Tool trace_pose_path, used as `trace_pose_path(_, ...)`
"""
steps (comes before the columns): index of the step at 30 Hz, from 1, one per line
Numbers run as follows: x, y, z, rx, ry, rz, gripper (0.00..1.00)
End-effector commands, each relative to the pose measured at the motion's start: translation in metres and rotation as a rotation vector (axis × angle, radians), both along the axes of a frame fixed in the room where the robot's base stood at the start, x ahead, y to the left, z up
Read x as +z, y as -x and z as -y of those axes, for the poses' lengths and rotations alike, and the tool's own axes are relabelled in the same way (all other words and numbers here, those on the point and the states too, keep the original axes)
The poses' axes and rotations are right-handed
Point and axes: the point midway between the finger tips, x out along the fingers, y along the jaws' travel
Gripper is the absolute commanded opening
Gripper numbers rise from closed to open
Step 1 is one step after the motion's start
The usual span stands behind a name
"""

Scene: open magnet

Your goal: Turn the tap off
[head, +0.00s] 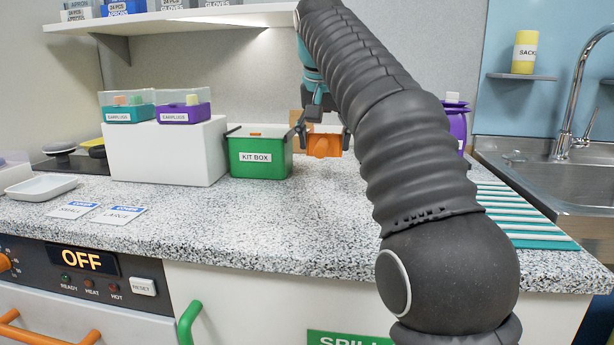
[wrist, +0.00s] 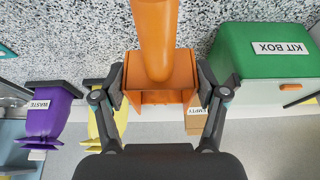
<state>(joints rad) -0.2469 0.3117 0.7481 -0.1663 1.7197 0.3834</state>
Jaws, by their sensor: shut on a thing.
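The tap (head: 574,95) is a tall curved chrome spout at the far right of the head view, over the steel sink (head: 555,170). A thin part beside it at the picture's edge may be its lever; I cannot tell its position or whether water runs. My gripper (head: 322,133) is well to the left of the tap, above the back of the counter. In the wrist view my gripper (wrist: 160,88) is shut on an orange scoop-like thing (wrist: 158,45), with one finger against each side of its hollow body. The orange thing also shows in the head view (head: 324,145).
A green kit box (head: 262,160) stands just left of my gripper. A purple waste bin (wrist: 50,108) and a yellow bin (wrist: 105,125) show in the wrist view. A striped mat (head: 520,215) lies before the sink. The speckled counter's front middle (head: 270,215) is clear.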

Motion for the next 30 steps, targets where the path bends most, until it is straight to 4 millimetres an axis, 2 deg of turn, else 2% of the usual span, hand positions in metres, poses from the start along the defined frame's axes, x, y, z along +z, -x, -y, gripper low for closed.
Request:
trace_pose_path(3,-0.014,0.004,-0.019,0.002,0.000,0.000,0.37)
trace_pose_path(7,-0.019,0.005,-0.030,0.000,0.000,0.001,0.37)
trace_pose_path(11,-0.026,0.005,-0.032,-0.002,0.000,0.001,0.37)
trace_pose_path(15,-0.048,0.006,-0.032,-0.001,0.001,0.000,0.37)
trace_pose_path(18,-0.058,0.006,-0.032,-0.001,0.001,0.000,0.37)
trace_pose_path(30,-0.061,0.005,-0.032,-0.002,-0.001,0.001,0.37)
